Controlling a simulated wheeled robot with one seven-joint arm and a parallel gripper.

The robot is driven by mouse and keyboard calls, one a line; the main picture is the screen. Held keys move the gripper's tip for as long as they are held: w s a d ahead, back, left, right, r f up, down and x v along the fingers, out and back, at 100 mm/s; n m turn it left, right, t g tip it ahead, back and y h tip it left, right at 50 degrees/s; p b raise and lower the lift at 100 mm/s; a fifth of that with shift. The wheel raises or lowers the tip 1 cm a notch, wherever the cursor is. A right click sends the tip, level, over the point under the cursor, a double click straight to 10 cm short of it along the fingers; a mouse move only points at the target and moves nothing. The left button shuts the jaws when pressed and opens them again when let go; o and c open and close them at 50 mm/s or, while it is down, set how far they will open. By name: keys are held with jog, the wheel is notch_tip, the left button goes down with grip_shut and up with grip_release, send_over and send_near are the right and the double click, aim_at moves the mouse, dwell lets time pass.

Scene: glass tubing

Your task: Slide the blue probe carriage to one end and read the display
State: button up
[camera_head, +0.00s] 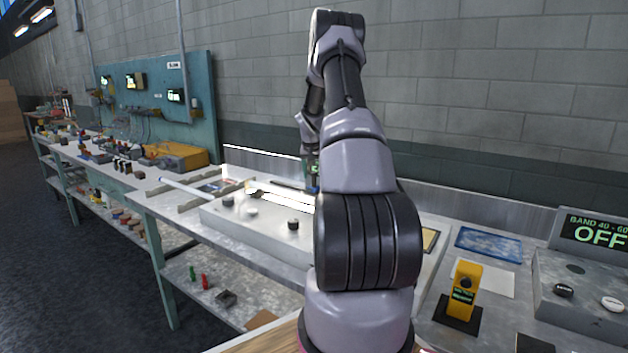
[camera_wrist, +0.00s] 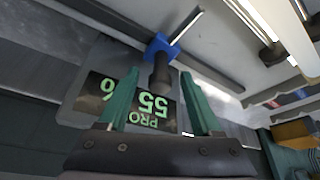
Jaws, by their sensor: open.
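In the wrist view, the blue probe carriage (camera_wrist: 161,46) sits on a dark rail and has a dark knob (camera_wrist: 161,72) on it. My gripper (camera_wrist: 160,75) is open, its two green fingers on either side of the knob, with visible space at each side. I cannot tell how deep the knob lies between them. A dark display (camera_wrist: 152,103) appears upside down behind the fingers; its green text shows "PRO", "55" and a percent sign, partly covered. In the head view my arm hides the carriage and most of the gripper.
A display reading "BAND 40 - 60" and "OFF" (camera_head: 597,232) stands at the far right. A grey box (camera_head: 582,287) with a black and a white button is below it. A yellow device (camera_head: 463,287) stands on the bench. A grey bench fixture (camera_head: 262,228) with black knobs lies left of my arm.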

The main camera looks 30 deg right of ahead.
aim_at(314, 182)
jog(key=shift+x, duration=1.45)
grip_shut()
jog(key=shift+w, duration=0.15)
